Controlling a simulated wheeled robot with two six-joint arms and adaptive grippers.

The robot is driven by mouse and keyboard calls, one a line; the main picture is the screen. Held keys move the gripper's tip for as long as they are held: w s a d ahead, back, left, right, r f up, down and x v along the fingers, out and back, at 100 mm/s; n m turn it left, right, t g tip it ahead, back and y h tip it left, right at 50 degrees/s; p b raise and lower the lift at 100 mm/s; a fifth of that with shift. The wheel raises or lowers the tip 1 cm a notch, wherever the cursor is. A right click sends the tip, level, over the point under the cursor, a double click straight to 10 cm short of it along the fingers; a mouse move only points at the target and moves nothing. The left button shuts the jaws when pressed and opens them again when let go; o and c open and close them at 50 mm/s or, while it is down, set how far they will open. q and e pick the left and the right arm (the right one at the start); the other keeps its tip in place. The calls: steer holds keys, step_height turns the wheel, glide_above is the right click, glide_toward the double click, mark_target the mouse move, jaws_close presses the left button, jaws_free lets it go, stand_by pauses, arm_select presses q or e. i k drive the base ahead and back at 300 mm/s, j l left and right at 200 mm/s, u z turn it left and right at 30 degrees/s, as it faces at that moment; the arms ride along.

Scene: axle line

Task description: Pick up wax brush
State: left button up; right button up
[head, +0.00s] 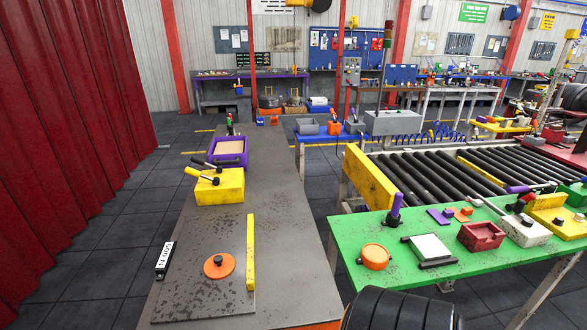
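I cannot tell for certain which thing is the wax brush. A purple upright handle on a black base (395,209) stands at the back left of the green table (470,278). A tool with a yellow handle and dark head (201,175) lies on top of a yellow box (220,188) on the dark bench (296,245). Another purple-handled tool (520,189) lies farther right at the green table. A round orange tin (374,256) sits at the green table's front left. Neither of my grippers shows in the head view.
A purple tray (228,151) stands behind the yellow box. An orange disc with a dark knob (219,265) and a yellow bar (250,252) lie at the bench's front. A white pad (430,247) and red box (480,236) sit on the green table. A roller conveyor (445,175) lies behind.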

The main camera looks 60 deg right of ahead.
mark_target(397, 200)
steer(key=z, duration=2.7)
steer(key=i+l+u, duration=0.15)
steer(key=l, duration=0.2)
steer(key=i+l+u, duration=0.1)
steer(key=i+l, duration=0.15)
steer(key=l, duration=0.15)
steer(key=i+l+u, duration=0.15)
steer(key=l, duration=0.3)
steer(key=i+l+u, duration=0.1)
steer(key=l, duration=0.3)
steer(key=i+l+u, duration=0.15)
steer(key=l, duration=0.3)
steer(key=i+l+u, duration=0.1)
steer(key=l, duration=0.35)
steer(key=i+l+u, duration=0.15)
steer(key=l, duration=0.35)
steer(key=i+l+u, duration=0.1)
steer(key=l, duration=0.4)
